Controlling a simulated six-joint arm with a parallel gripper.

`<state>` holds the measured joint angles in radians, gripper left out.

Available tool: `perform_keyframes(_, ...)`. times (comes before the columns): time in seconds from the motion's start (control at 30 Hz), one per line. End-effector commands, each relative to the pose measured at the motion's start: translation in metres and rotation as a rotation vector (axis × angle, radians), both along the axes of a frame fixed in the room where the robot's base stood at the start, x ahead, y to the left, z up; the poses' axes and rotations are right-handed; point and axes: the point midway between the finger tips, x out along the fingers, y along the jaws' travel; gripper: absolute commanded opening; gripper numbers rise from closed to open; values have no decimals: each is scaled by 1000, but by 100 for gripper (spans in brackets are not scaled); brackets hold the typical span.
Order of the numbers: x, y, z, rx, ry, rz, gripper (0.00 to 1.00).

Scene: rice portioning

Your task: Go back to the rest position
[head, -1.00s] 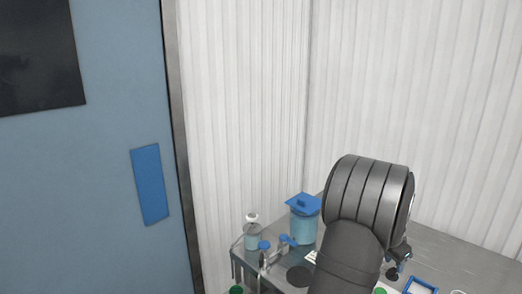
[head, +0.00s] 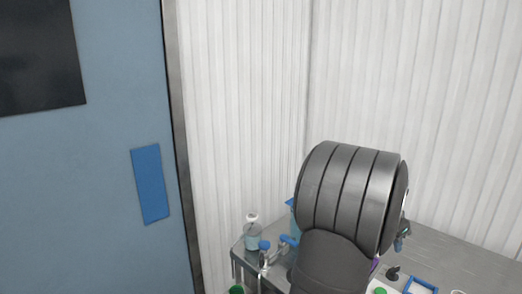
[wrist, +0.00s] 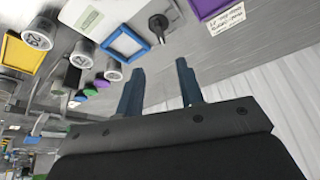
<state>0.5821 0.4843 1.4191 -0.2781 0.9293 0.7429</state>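My gripper (wrist: 160,66) shows in the wrist view with its two dark fingers apart and nothing between them, so it is open and empty. It is above the metal table (wrist: 215,55), and the pale ribbed wall (wrist: 260,75) fills the right side of that view. In the head view my own arm hides most of the gripper. A small purple and teal bit shows beside the arm there, too small to make out.
On the table in the head view are a clear bottle (head: 253,236), a mostly hidden blue container (head: 291,225), a blue frame (head: 420,286) and a dark knob (head: 392,273). The wrist view shows a yellow frame (wrist: 22,55), a purple tray (wrist: 210,8) and several grey-lidded cylinders (wrist: 42,33).

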Motion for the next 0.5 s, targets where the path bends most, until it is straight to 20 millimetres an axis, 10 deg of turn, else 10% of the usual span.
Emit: perform_keyframes(0.5,14,-37,-99,3,3,-2,34)
